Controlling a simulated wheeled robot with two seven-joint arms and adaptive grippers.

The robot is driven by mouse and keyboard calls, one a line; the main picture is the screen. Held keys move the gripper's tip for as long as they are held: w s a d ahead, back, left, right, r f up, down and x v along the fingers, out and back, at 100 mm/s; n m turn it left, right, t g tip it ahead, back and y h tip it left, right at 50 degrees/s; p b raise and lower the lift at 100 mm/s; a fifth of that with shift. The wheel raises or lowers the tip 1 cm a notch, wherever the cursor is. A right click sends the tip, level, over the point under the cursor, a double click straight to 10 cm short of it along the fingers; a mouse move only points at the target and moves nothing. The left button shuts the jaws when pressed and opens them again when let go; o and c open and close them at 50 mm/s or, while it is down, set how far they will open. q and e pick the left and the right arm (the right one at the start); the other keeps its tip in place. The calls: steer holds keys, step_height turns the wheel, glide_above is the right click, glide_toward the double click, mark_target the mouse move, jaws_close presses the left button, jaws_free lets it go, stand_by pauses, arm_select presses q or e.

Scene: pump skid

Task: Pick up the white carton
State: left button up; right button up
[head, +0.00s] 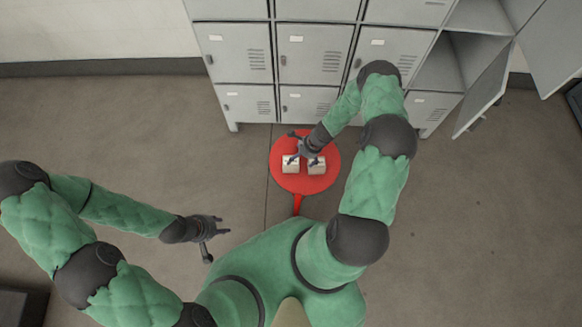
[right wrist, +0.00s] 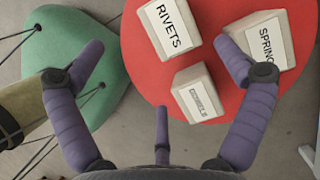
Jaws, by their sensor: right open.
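Three whitish cartons sit on a round red table (head: 304,185). In the right wrist view, one carton (right wrist: 168,29) reads "RIVETS", another (right wrist: 262,38) shows "SPRING" with the rest cut off, and a smaller one (right wrist: 194,93) has a label too small to read. In the head view, a left carton (head: 290,165) and a right carton (head: 317,166) show; the third is not clear there. My right gripper (head: 304,150) is open and empty above the table, its right finger overlapping the "SPRING" carton in the wrist view. My left gripper (head: 214,238) is open and empty, left of the table.
Grey lockers (head: 310,55) stand behind the table. A locker door (head: 487,92) at the right hangs open. The floor (head: 150,120) left of the table is clear.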

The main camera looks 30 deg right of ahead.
mark_target(294, 163)
steer(key=shift+m, duration=0.4)
steer(key=x, duration=0.2)
steer(key=b+x, duration=0.1)
steer(key=x, duration=0.1)
steer(key=b+x, duration=0.1)
steer(key=x, duration=0.1)
steer(key=shift+w+d+f, duration=0.1)
steer(key=shift+w+d, duration=0.1)
steer(key=shift+d, duration=0.1)
steer(key=shift+b+x, duration=1.75)
steer(key=shift+x, duration=0.85)
steer(key=shift+s, duration=0.1)
steer(key=c, duration=1.2)
